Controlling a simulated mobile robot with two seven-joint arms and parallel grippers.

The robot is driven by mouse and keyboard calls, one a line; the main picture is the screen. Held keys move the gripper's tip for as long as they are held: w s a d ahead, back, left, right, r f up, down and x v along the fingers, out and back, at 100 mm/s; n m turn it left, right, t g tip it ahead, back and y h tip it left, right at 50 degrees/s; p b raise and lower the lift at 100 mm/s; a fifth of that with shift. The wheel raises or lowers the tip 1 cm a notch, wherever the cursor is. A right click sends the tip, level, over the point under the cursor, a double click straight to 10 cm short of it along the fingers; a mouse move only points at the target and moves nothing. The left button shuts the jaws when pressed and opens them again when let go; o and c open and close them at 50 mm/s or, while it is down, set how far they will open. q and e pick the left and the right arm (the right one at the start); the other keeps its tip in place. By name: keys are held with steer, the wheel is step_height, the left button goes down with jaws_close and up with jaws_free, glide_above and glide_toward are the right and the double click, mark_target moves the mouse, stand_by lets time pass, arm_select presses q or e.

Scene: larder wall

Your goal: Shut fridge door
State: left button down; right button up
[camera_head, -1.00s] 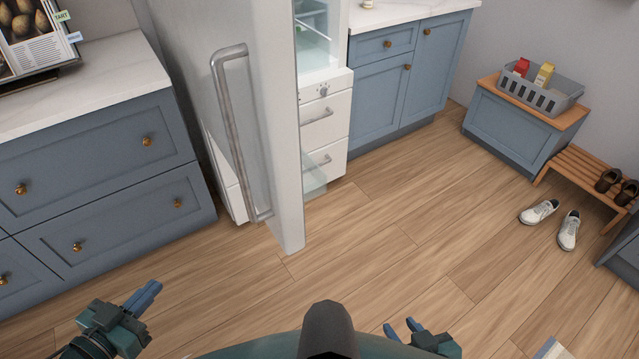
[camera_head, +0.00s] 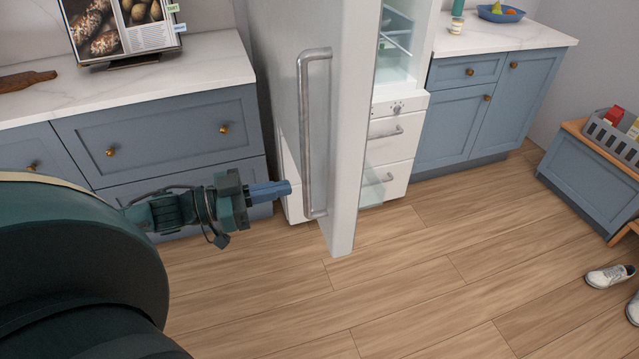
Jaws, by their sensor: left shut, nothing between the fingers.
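The fridge door (camera_head: 347,150) is white and stands wide open, swung out toward me, with its long metal handle (camera_head: 306,130) on its left-facing side. The fridge's inside shows to the right of the door, with white drawers (camera_head: 393,143) and glass shelves. My left gripper (camera_head: 288,188) has blue fingers. It is shut and empty, just left of the lower part of the handle, and looks apart from it in the picture; the exact depth gap is hard to tell. My right gripper is out of view.
Blue drawers (camera_head: 160,133) under a white counter stand left of the fridge, behind my left arm. Blue cupboards (camera_head: 470,110) stand to its right. A wooden-topped blue chest (camera_head: 590,190) and white shoes (camera_head: 608,277) are at the right. The wooden floor in front is clear.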

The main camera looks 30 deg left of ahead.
mark_target(334, 178)
arm_select(q)
steer(key=shift+x, duration=4.05)
steer(key=shift+d, duration=0.15)
